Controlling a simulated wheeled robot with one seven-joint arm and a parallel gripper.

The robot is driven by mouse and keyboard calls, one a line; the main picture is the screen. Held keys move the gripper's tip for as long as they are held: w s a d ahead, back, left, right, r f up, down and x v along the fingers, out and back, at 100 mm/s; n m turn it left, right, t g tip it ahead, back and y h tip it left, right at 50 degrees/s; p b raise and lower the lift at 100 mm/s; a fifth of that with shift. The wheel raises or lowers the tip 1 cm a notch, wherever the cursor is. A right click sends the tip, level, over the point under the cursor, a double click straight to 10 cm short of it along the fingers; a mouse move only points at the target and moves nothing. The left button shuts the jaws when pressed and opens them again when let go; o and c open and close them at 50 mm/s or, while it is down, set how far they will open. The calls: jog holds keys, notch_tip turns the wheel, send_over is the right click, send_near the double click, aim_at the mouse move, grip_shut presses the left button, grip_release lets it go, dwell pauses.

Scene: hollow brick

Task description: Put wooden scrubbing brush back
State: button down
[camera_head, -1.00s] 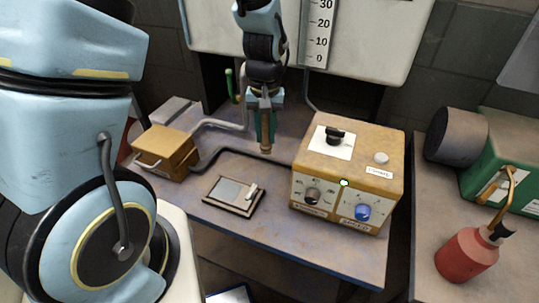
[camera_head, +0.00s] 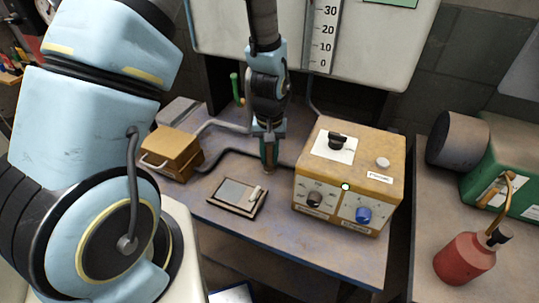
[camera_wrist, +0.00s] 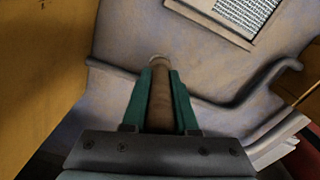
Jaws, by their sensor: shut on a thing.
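My gripper (camera_head: 268,153) points down over the workbench, between the yellow control box and the small yellow case. It is shut on a brown wooden rod-like piece, which I take to be the scrubbing brush (camera_head: 268,169). In the wrist view the brush (camera_wrist: 161,98) lies between my two green fingers (camera_wrist: 160,95), its rounded tip reaching just past them. No bristles show, and the rest of it is hidden by the fingers. I cannot tell whether its tip touches the bench top (camera_head: 310,240).
The yellow control box (camera_head: 350,175) stands close on the right, with a small yellow case (camera_head: 172,152) on the left. A framed flat plate (camera_head: 237,195) lies in front. A dark cable (camera_head: 225,153) runs behind. A red bottle (camera_head: 464,258) stands on the right bench.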

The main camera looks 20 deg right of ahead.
jog(key=c, duration=0.7)
grip_release()
jog(key=shift+f, duration=0.1)
notch_tip(320, 180, up, 12)
jog(key=b, duration=0.3)
jog(key=shift+r, duration=0.2)
jog(key=a+r+n, duration=0.1)
jog(key=a, duration=0.7)
jog(key=a+r+n+t, duration=0.1)
jog(key=a, duration=0.8)
jog(key=w+a+r+n, duration=0.1)
jog(key=a+r, duration=0.1)
jog(key=a, duration=0.6)
jog(key=shift+a+r+n+t, duration=0.1)
jog(key=shift+a+n+t, duration=0.1)
jog(key=shift+n+t, duration=0.15)
jog(key=shift+w, duration=0.1)
